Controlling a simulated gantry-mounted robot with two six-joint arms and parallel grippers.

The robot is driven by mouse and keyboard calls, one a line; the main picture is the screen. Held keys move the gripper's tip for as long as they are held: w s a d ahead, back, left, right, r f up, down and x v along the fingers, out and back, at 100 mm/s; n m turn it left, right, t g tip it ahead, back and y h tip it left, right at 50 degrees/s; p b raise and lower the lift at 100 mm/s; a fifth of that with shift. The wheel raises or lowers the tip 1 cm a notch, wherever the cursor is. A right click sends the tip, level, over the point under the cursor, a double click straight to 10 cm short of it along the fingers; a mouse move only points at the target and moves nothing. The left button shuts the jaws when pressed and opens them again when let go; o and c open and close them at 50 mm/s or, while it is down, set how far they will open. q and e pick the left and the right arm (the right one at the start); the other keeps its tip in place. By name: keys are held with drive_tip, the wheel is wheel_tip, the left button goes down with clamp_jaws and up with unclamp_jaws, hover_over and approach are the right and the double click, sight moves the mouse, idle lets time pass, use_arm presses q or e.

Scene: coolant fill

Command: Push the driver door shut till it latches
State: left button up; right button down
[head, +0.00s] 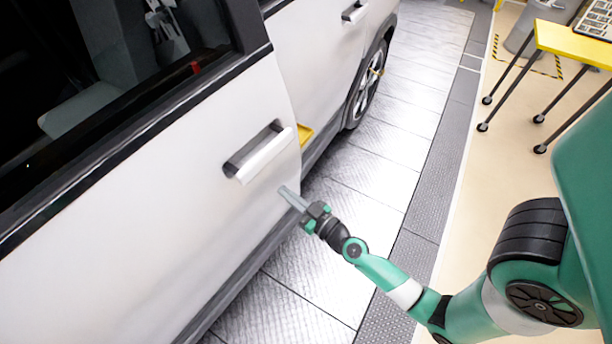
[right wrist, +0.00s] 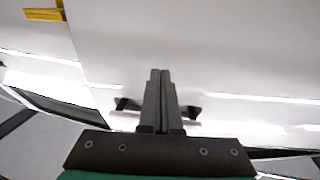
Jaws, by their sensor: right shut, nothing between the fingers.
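The white driver door (head: 190,190) fills the left of the head view. Its rear edge seems to stand a little out from the car body, though the exact gap cannot be told. The door's handle (head: 260,152) is near that edge. My right gripper (head: 288,196) is shut and empty, its fingertips at the door's outer face below the handle, close to the rear edge. Whether they touch cannot be told. In the right wrist view the closed fingers (right wrist: 160,75) point at the white panel, with the handle (right wrist: 190,112) partly hidden behind them. My left gripper is not in view.
A yellow part (head: 305,134) shows just behind the door's rear edge, and a yellow piece (right wrist: 45,14) shows in the wrist view. The rear door (head: 318,45) and wheel (head: 368,85) lie beyond. A yellow-topped cart (head: 575,42) stands right. The grey floor (head: 385,140) alongside is clear.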

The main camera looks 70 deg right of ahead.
sight(267, 179)
drive_tip(key=shift+w+d+n+y+b, duration=0.2)
drive_tip(key=shift+w+d, duration=0.2)
drive_tip(key=shift+w, duration=0.4)
drive_tip(key=shift+w+d+n+y+b, duration=0.1)
drive_tip(key=shift+w+d+y, duration=0.1)
drive_tip(key=shift+w+d, duration=0.4)
drive_tip(key=shift+w+a, duration=0.2)
drive_tip(key=shift+w+d+t+y+b, duration=0.15)
drive_tip(key=shift+w+d+b, duration=0.1)
drive_tip(key=shift+w, duration=0.35)
drive_tip(key=shift+w+d+t+y+b, duration=0.15)
drive_tip(key=shift+w+d+b, duration=0.1)
drive_tip(key=shift+w, duration=0.35)
drive_tip(key=shift+w+d+n, duration=0.15)
drive_tip(key=shift+w+d, duration=0.05)
drive_tip(key=shift+w, duration=0.25)
drive_tip(key=shift+w+d+n, duration=0.15)
drive_tip(key=shift+w, duration=0.3)
drive_tip(key=shift+b, duration=0.3)
